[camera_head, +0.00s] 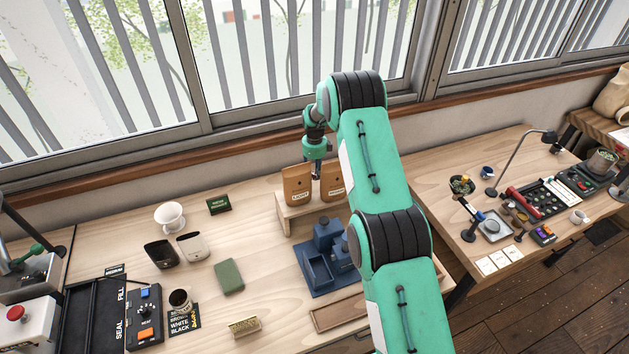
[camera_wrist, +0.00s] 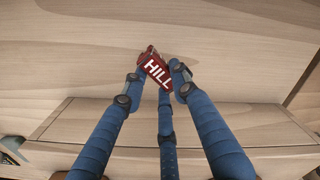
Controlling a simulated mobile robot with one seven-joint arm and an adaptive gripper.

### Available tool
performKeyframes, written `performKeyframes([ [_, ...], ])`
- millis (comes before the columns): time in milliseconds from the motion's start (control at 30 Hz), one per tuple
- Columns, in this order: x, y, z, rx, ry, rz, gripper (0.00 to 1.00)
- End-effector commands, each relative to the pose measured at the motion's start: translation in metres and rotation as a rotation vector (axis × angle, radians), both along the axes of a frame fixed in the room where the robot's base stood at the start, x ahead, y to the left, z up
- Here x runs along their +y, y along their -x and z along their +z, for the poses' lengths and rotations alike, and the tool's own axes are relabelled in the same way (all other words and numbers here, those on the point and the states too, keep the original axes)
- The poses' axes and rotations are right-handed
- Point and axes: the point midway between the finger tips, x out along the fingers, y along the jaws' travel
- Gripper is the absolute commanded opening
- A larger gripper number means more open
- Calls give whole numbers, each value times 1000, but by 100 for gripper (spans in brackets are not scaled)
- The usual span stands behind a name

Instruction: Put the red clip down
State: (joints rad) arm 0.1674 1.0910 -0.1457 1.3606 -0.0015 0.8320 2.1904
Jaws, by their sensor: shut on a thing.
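The red clip (camera_wrist: 155,68) with white "HILL" lettering is held between the fingertips of my gripper (camera_wrist: 160,80) in the wrist view. The blue fingers are closed around it from both sides. A pale wooden surface lies behind the clip, and I cannot tell whether the clip touches it. In the head view my gripper (camera_head: 316,172) points down beside two brown bags, a left bag (camera_head: 297,186) and a right bag (camera_head: 333,181). The clip cannot be made out there.
The bags stand on a wooden riser (camera_head: 297,219), whose edge shows in the wrist view (camera_wrist: 95,123). A blue stand (camera_head: 318,275) is in front of it.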

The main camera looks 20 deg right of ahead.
Motion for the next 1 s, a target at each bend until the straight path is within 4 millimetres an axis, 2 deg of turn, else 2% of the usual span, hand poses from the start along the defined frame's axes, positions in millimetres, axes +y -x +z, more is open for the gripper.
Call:
performKeyframes([
  [333, 0, 0, -2, 1, -1, 0, 16],
  [700, 0, 1, -34, 1, 0, 0, 16],
  [1000, 0, 0, -38, 0, 0, 0, 16],
])
